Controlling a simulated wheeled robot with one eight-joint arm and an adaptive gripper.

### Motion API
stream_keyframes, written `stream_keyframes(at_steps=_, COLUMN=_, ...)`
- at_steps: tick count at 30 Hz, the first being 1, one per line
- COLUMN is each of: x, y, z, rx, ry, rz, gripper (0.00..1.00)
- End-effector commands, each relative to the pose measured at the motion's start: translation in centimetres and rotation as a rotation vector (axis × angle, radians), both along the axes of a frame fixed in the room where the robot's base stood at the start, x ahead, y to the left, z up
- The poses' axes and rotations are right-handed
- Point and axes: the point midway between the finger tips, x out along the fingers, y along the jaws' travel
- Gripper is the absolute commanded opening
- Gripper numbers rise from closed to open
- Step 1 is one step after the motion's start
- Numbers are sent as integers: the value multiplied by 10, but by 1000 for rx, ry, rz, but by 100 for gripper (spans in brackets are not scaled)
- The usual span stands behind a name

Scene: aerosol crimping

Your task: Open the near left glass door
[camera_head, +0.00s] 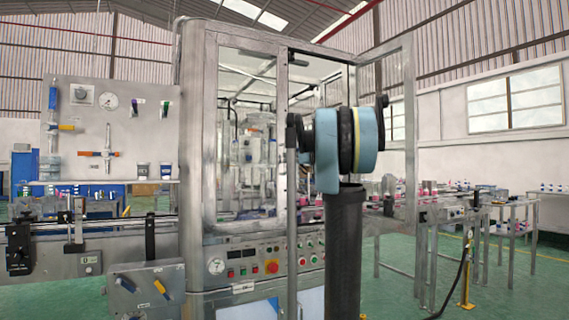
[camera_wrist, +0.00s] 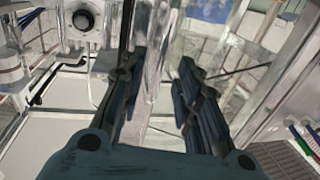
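The glass-doored machine cabinet stands in the middle of the head view. Its near left glass door (camera_head: 281,110) has a metal frame and looks shut. My arm stands in front of the cabinet's right part and hides much of it. I cannot make out my gripper in the head view. In the wrist view my gripper (camera_wrist: 160,66) has its two dark fingers apart. A pale metal and glass edge shows between and beyond the fingers. I cannot tell whether they touch it, and nothing is clearly held.
A metal-framed door (camera_head: 410,130) stands swung outward at the cabinet's right. Below the glass is a control panel (camera_head: 262,262) with buttons and a gauge. A conveyor (camera_head: 110,226) runs to the left. Tables (camera_head: 500,205) stand at the right, with green floor (camera_head: 400,265) between.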

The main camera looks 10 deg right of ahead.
Motion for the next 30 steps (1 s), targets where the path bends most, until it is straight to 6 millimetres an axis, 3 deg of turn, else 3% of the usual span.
stream_keyframes(at_steps=9, x=37, y=21, z=0, rx=0, ry=0, rz=1, gripper=30)
stream_keyframes(at_steps=22, x=45, y=25, z=0, rx=0, ry=0, rz=0, gripper=30)
stream_keyframes(at_steps=23, x=45, y=25, z=0, rx=0, ry=0, rz=0, gripper=28)
stream_keyframes(at_steps=27, x=45, y=25, z=0, rx=0, ry=0, rz=0, gripper=0)
stream_keyframes(at_steps=30, x=45, y=25, z=0, rx=0, ry=0, rz=0, gripper=0)
